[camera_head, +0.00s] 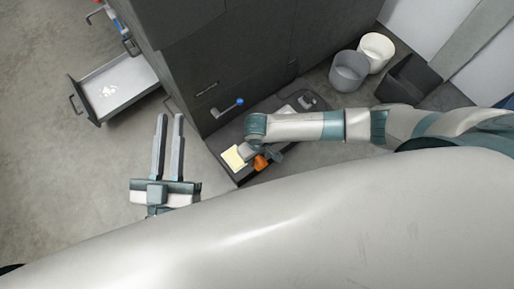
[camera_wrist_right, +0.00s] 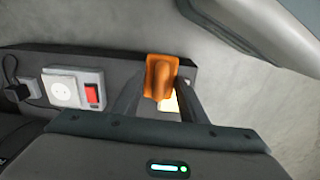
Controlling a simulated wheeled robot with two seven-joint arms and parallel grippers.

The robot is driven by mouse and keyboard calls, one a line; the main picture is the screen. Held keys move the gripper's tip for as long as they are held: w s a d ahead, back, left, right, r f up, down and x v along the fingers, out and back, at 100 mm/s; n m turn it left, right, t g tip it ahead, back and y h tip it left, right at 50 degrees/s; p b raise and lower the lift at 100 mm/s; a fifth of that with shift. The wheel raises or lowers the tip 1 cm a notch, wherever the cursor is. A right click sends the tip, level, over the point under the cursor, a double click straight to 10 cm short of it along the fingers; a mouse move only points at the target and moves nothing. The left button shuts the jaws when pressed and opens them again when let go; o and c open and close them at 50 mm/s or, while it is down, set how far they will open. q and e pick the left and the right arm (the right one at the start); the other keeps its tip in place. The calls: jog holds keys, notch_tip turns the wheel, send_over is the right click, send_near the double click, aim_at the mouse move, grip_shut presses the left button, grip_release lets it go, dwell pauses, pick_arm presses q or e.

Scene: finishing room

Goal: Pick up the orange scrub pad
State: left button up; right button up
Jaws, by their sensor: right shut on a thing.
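The orange scrub pad (camera_wrist_right: 160,78) sits between the two fingers of my right gripper (camera_wrist_right: 162,100) in the right wrist view. The gripper is shut on it, over the dark shelf. In the head view the orange pad (camera_head: 261,163) shows beside my right gripper (camera_head: 268,158), near the shelf's front end. How far the pad is above the shelf I cannot tell. My left gripper (camera_head: 169,135) is open and empty over the floor at left, its two long fingers apart.
The dark shelf (camera_wrist_right: 122,68) carries a yellow pad (camera_head: 235,157) and a socket with a red switch (camera_wrist_right: 92,95). A dark cabinet (camera_head: 230,60) stands behind. An open drawer (camera_head: 110,88) juts out at left. Two bins (camera_head: 349,71) stand at upper right. Floor at left is clear.

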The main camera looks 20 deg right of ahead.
pick_arm(q)
jog(key=shift+w+f+g, duration=0.2)
jog(key=shift+f+g, duration=0.1)
jog(key=shift+f, duration=0.1)
pick_arm(e)
jog(key=shift+s+r, duration=0.15)
jog(key=shift+s, duration=0.1)
